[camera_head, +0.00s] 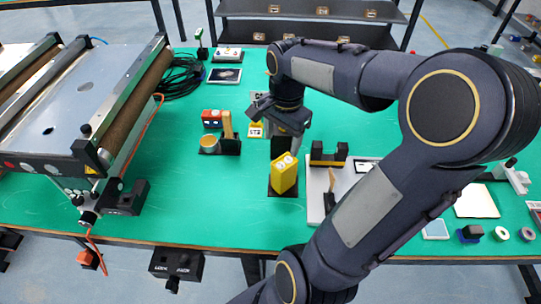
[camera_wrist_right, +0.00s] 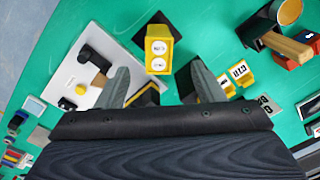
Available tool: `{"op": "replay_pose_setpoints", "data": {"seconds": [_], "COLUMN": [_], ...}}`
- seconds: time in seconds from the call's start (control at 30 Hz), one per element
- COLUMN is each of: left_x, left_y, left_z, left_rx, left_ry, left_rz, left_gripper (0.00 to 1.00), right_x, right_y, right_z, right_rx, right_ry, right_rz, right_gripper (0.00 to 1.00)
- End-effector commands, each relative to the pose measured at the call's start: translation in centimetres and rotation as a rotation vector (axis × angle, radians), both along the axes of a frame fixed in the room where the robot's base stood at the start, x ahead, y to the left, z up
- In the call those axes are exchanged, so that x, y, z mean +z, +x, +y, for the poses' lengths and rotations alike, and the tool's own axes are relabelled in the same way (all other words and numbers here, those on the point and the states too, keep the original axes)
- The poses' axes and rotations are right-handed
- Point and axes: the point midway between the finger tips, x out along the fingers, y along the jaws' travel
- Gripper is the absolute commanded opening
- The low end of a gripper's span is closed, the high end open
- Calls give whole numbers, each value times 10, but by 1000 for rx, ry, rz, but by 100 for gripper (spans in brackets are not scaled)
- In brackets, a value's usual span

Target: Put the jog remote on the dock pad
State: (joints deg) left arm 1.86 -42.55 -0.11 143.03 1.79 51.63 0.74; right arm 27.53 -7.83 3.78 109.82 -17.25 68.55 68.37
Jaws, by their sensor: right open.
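The jog remote appears to be the yellow box (camera_head: 284,174) with two round white dials. It stands upright, slightly turned, on a black pad (camera_head: 283,191), which I take to be the dock pad. In the right wrist view, the remote (camera_wrist_right: 158,52) is just beyond my fingers, and a dark pad corner (camera_wrist_right: 150,27) shows past it. My right gripper (camera_head: 286,128) is above and behind the remote, apart from it. Its two fingers (camera_wrist_right: 161,85) are spread, with nothing held. A dark piece partly shows between them. My left gripper is not in view.
A white board (camera_head: 315,200) with a black holder (camera_head: 328,154) lies right of the remote, partly behind my right arm. A black stand with a wooden handle (camera_head: 227,125) and yellow tags (camera_head: 255,130) are nearby. A conveyor (camera_head: 75,100) fills the left.

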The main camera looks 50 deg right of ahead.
Motion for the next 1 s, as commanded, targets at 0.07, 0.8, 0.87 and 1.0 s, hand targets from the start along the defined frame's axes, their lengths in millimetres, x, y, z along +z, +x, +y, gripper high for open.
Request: {"op": "replay_pose_setpoints", "data": {"seconds": [0.07,0.8,0.87,1.0], "left_x": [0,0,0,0], "left_y": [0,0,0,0], "left_z": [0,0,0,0], "left_rx": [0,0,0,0], "left_ry": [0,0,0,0], "left_rz": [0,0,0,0], "left_gripper": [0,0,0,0], "right_x": [8,-3,-3,-3], "right_y": [-8,-73,-73,-73], "right_z": [32,182,182,181], "right_rx": [196,1328,1328,1327], "right_ry": [10,-104,-104,-104], "right_rz": [-83,-619,-619,-618], "right_gripper": [62,62,62,62]}}
